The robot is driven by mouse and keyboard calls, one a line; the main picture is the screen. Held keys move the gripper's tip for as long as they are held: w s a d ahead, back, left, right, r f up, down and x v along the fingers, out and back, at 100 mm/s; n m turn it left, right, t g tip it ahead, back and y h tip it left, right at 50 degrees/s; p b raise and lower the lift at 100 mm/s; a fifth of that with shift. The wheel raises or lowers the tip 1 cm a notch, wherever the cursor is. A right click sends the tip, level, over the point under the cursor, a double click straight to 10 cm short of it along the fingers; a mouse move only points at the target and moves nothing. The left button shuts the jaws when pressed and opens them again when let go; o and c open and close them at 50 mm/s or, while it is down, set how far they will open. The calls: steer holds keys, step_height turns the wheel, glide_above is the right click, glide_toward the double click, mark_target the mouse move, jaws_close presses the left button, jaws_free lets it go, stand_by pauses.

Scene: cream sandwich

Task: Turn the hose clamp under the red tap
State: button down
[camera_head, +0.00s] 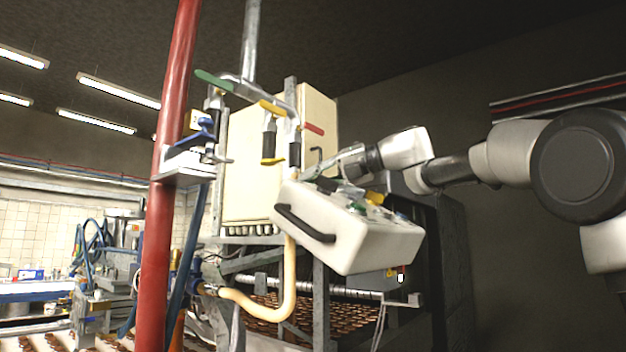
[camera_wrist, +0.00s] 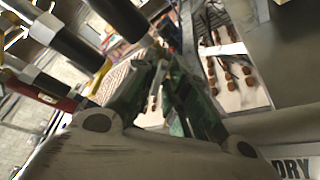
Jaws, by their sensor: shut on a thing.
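The red tap (camera_head: 313,128) sticks out to the right of the grey pipework, in front of the cream cabinet. A red part also shows at the lower left of the wrist view (camera_wrist: 67,104). My gripper (camera_head: 312,174) is beside the vertical pipe, below the red tap. In the wrist view its dark green fingers (camera_wrist: 164,66) come close together on a small metal piece, apparently the hose clamp (camera_wrist: 155,84). The clamp is mostly hidden by the fingers; in the head view I cannot make it out. A cream hose (camera_head: 289,272) runs down below and bends left.
The yellow tap (camera_head: 271,108), green tap (camera_head: 213,80) and blue valve (camera_head: 190,136) are to the left. A red post (camera_head: 168,180) stands further left. A cream cabinet (camera_head: 248,165) is behind.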

steer(key=c, duration=1.6)
jaws_free()
